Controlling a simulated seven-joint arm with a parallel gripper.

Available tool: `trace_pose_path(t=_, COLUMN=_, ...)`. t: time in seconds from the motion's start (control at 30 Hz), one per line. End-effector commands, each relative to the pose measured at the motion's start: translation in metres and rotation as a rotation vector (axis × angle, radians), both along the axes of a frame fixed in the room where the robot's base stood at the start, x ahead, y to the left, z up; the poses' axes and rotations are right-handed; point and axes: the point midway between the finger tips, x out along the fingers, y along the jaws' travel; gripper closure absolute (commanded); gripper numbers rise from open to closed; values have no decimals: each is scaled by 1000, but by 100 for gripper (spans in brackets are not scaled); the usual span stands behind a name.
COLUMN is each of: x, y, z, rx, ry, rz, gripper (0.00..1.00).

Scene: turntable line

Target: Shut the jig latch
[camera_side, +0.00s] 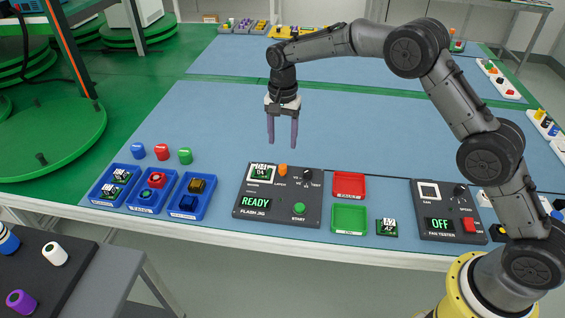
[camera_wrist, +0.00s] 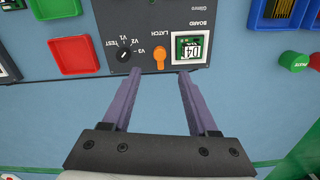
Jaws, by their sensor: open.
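The flash jig (camera_side: 278,199) is a dark box near the table's front edge, with a READY display and a green START button. Its orange latch (camera_side: 283,169) stands at the top, between the board slot and the selector knob; the latch also shows in the wrist view (camera_wrist: 160,58). A green board marked 04 (camera_side: 262,172) sits in the slot and shows in the wrist view (camera_wrist: 190,48). My gripper (camera_side: 282,144) is open and empty, above the table behind the jig. In the wrist view its purple fingers (camera_wrist: 156,76) point toward the latch, apart from it.
A red tray (camera_side: 349,180) and a green tray (camera_side: 332,222) lie right of the jig. A board (camera_side: 387,228) and the fan tester (camera_side: 430,190) are farther right. Blue trays (camera_side: 130,203) stand left, with several coloured caps behind. The mat behind the jig is clear.

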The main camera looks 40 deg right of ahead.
Motion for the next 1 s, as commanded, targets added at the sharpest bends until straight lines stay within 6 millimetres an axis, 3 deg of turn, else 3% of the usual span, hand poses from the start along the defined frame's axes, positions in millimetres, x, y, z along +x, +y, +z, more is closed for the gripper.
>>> trace_pose_path(t=0.2, x=-1, y=0, z=-46, rx=-1, ry=5, rz=0, gripper=41)
trace_pose_path(t=0.5, x=0, y=0, z=-86, rx=0, ry=2, rz=0, gripper=41)
trace_pose_path(t=0.9, x=0, y=0, z=-93, rx=0, ry=0, rz=0, gripper=41)
trace_pose_path(t=1.0, x=0, y=0, z=-93, rx=0, ry=0, rz=0, gripper=55)
